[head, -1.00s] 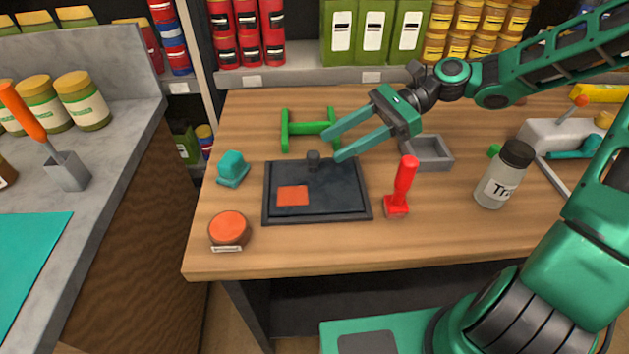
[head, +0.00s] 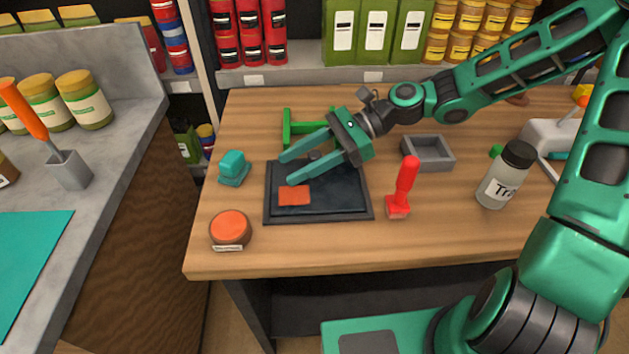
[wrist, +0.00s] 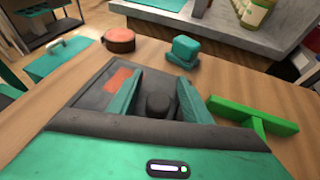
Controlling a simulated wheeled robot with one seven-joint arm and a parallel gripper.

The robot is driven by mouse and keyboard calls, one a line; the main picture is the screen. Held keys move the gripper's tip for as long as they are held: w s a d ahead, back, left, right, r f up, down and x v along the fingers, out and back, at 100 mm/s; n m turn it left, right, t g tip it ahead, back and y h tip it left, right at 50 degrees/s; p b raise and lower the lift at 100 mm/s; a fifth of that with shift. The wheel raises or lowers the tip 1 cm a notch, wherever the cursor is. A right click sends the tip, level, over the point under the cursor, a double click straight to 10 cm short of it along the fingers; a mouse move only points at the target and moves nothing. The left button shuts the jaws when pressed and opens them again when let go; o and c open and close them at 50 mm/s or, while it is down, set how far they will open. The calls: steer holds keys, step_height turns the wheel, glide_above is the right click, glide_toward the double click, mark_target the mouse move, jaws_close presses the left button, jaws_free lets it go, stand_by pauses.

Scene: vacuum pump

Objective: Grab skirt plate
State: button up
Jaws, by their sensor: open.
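A dark flat plate (head: 345,205) with a raised edge lies on the wooden table; I take it for the skirt plate. It bears an orange square (head: 294,196) and a short dark knob (head: 315,155), which is partly hidden by a finger in the head view. My gripper (head: 286,170) is open over the plate, its fingers pointing left. In the wrist view, the knob (wrist: 158,102) stands between the two parted fingers, with a gap on each side. The plate (wrist: 82,102) spreads beneath them. I cannot tell whether the fingertips touch it.
A teal block (head: 233,168) stands left of the plate and an orange-topped pot (head: 230,228) at its front left. A red-handled tool (head: 404,185) stands close on the right. A green frame (head: 290,128) lies behind. A grey tray (head: 450,165) and labelled bottle (head: 503,180) are farther right.

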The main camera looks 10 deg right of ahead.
steer(key=shift+a, duration=0.1)
steer(key=shift+c, duration=0.4)
jaws_close()
